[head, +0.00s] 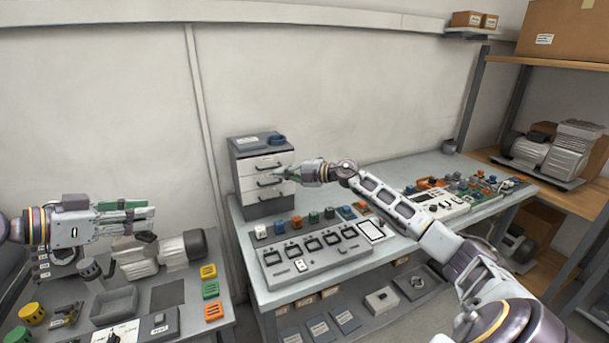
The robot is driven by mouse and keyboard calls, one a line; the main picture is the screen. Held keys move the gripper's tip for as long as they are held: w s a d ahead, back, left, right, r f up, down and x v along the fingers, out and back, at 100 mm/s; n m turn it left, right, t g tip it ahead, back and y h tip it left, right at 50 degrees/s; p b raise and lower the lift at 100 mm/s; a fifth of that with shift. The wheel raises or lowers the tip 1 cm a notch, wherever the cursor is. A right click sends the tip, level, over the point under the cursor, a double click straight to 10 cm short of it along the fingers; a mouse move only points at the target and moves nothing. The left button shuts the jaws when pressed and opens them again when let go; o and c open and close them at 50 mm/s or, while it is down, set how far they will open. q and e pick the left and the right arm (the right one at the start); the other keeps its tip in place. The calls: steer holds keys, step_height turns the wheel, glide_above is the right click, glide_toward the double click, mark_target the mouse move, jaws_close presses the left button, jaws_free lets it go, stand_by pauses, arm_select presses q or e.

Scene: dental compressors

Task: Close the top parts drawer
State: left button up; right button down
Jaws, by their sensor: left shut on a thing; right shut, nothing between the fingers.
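The grey drawer cabinet (262,178) stands at the back left corner of the middle bench, with several white-fronted drawers with dark handles. The top parts drawer (262,163) is the uppermost front; it looks close to flush with the fronts below, but I cannot tell whether a small gap is left. My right gripper (281,174) is shut and empty, its tips at the right side of the cabinet front near the upper drawers; I cannot tell if they touch.
A control panel with several switches (315,248) lies in front of the cabinet. A blue ring and a label sit on the cabinet top. The left bench holds a motor (165,252), a grey tray (114,305) and coloured blocks (211,289). Shelves with compressors (560,150) stand right.

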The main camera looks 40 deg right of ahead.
arm_select(q)
steer(key=shift+f+b, duration=0.75)
arm_select(e)
steer(key=v, duration=0.7)
steer(key=shift+s+d, duration=0.15)
steer(key=shift+s, duration=0.25)
steer(key=shift+d, duration=0.1)
stand_by(0.5)
